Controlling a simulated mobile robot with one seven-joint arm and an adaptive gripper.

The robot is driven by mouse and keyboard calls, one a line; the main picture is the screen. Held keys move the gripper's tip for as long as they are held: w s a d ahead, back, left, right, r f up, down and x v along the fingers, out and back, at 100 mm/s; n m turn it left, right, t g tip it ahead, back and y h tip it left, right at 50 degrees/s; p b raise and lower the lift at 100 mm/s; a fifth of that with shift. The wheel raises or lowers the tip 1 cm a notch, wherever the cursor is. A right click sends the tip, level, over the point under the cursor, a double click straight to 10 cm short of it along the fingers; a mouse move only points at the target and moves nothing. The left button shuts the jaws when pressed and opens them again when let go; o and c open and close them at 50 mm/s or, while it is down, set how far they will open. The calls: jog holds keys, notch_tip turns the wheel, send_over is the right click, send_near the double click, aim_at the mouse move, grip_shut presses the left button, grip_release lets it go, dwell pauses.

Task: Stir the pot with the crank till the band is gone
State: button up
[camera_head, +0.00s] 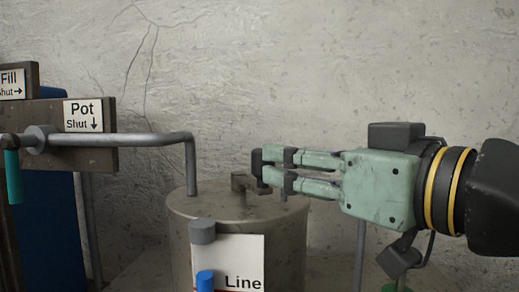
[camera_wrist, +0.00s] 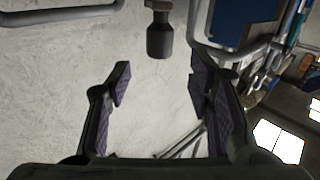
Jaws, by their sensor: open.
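The pot (camera_head: 186,240) is a grey metal cylinder with a flat lid, low in the middle of the head view. A short crank (camera_head: 240,183) sits on the lid. Its dark upright grip (camera_head: 256,163) appears right at the tips of my gripper (camera_head: 271,166), which reaches in from the right, level, above the lid. In the wrist view the dark grip (camera_wrist: 160,38) is beyond the two spread fingers of my gripper (camera_wrist: 158,83), roughly centred between them. My gripper is open and empty. I see no band; the pot's lower part is cut off.
A grey pipe (camera_head: 145,139) bends down to the lid from a board with a "Pot Shut" sign (camera_head: 83,115) and a teal handle (camera_head: 13,176). A white "Line" plate (camera_head: 245,258) and a blue peg (camera_head: 205,281) stand before the pot. A cracked wall is behind.

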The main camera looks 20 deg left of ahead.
jog(key=p+x, duration=0.1)
jog(key=x, duration=0.7)
jog(key=shift+c, duration=0.2)
grip_shut()
dwell(0.5)
